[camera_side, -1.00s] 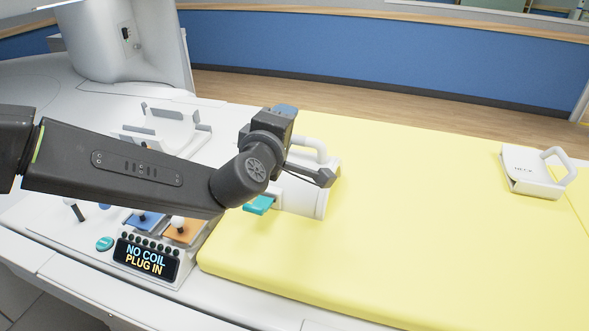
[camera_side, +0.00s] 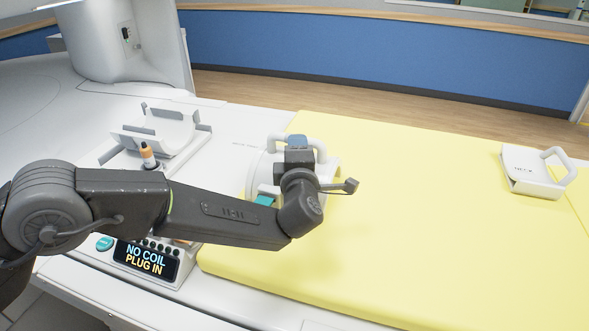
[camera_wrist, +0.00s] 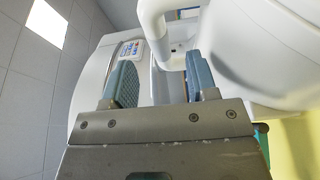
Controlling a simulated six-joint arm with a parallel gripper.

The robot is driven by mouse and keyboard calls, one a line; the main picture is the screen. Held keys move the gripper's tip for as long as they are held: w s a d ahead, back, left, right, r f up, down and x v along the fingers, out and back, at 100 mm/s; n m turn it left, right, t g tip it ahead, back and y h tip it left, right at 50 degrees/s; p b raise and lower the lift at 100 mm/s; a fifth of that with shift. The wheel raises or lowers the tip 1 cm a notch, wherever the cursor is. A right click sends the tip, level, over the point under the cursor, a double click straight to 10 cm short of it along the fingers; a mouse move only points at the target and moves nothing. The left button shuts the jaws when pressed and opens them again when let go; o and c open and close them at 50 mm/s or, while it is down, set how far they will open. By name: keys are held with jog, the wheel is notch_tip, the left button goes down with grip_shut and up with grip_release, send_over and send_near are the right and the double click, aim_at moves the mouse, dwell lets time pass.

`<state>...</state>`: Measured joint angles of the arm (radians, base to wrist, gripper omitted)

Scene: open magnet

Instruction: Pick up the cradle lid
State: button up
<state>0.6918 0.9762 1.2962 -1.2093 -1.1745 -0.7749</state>
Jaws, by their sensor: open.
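A white curved shell with a raised loop handle, which looks like the cradle lid (camera_side: 257,172), stands at the left end of the yellow mattress. A teal tab (camera_side: 265,200) shows at its near side. My gripper (camera_side: 297,142) is at its handle and hides part of the shell. In the wrist view, my gripper (camera_wrist: 160,82) is open, with a blue-grey pad on each side. The white handle (camera_wrist: 153,25) comes down between the pads, closer to the right one. I cannot tell whether it touches that pad.
A white open cradle (camera_side: 168,137) stands on the white table at the back left. An orange-topped item (camera_side: 148,155) stands before it. A display (camera_side: 145,258) reads "NO COIL PLUG IN". Another white handled piece (camera_side: 530,175) lies far right. The yellow mattress (camera_side: 430,230) between is mostly clear.

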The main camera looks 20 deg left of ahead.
jog(key=shift+x, duration=2.75)
jog(key=shift+s+a, duration=0.15)
jog(key=shift+c, duration=0.2)
grip_shut()
jog(key=shift+r, duration=0.15)
